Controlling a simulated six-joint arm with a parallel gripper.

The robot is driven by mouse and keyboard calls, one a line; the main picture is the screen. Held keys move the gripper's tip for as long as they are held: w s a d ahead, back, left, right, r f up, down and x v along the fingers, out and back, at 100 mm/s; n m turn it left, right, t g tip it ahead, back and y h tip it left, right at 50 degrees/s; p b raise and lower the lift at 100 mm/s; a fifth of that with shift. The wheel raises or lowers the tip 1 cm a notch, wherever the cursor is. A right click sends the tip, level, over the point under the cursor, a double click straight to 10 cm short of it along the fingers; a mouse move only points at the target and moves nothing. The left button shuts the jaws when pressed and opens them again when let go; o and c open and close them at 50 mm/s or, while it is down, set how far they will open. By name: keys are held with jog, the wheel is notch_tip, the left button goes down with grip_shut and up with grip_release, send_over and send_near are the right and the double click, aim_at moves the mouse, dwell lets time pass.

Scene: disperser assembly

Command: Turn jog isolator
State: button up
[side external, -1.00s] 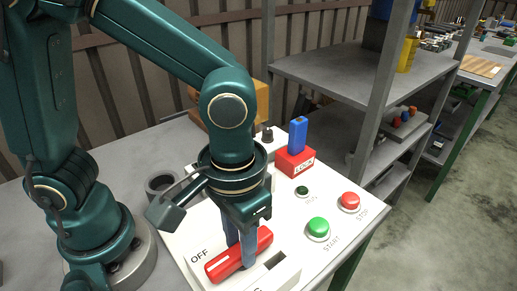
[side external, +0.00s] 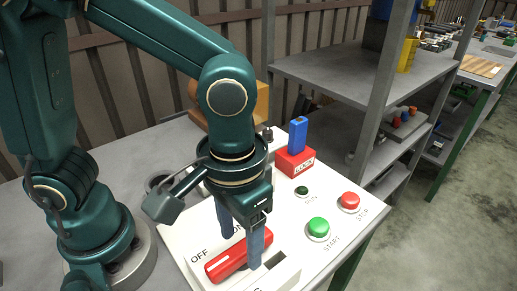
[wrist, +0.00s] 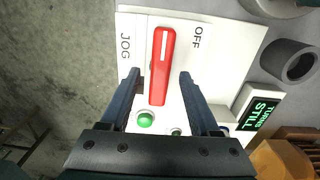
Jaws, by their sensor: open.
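The isolator handle is a long red bar (side external: 226,266) with a white line at one end, set on the white panel (side external: 183,246). In the wrist view the red handle (wrist: 160,85) runs nearly up and down, with the white line at its upper end, between the JOG label on the left and the OFF label on the right. My gripper (side external: 241,248) is open over the handle, pointing down. In the wrist view its fingers (wrist: 159,83) stand on either side of the bar, with gaps between. Whether the fingertips reach down beside the bar is unclear.
A green START button (side external: 318,227), a red STOP button (side external: 350,201) and a red lock block with a blue key-like top (side external: 297,135) share the panel. A lit display (wrist: 260,114) reads "STILL".

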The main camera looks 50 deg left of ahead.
aim_at(241, 245)
jog(key=shift+r, duration=2.05)
jog(key=shift+w+a+r, duration=0.1)
jog(key=shift+w+a, duration=0.05)
jog(key=shift+w, duration=0.05)
jog(key=a+r+t, duration=0.2)
jog(key=a+t, duration=0.3)
jog(key=a, duration=0.7)
jog(key=shift+s+t, duration=0.3)
jog(key=shift+a, duration=0.1)
